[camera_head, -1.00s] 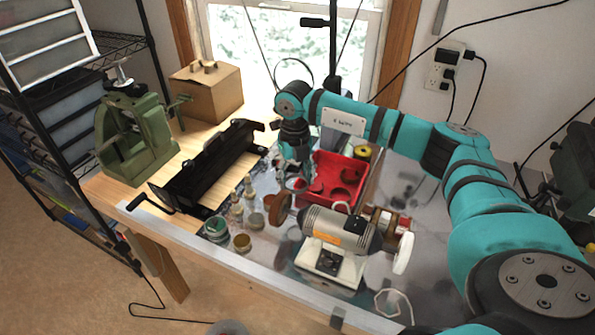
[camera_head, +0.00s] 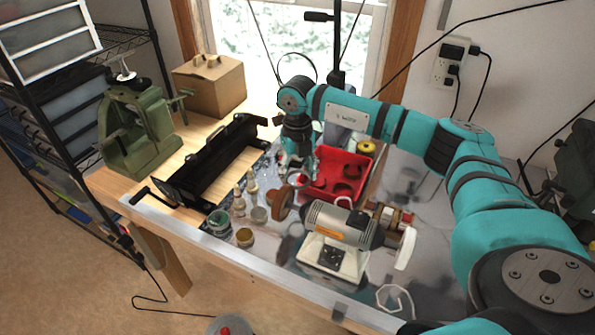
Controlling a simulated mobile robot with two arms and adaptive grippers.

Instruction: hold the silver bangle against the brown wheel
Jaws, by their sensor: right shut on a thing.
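The brown wheel (camera_head: 283,203) is on the left end of the bench grinder (camera_head: 338,225), which stands on the metal-topped bench. My right gripper (camera_head: 299,178) points down just behind and above the brown wheel, by the left edge of the red tray. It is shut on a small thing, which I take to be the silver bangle. The bangle is too small and too hidden by the fingers to make out clearly. I cannot tell whether it touches the wheel; a small gap seems to show. My left gripper is not in view.
The red tray (camera_head: 316,192) holds dark ring-shaped things. Several small jars and bottles (camera_head: 245,237) stand left of the grinder. A white wheel (camera_head: 406,248) is on its right end. A black metal bender (camera_head: 210,165) and green press (camera_head: 140,130) stand at left. A white loop (camera_head: 395,300) lies front right.

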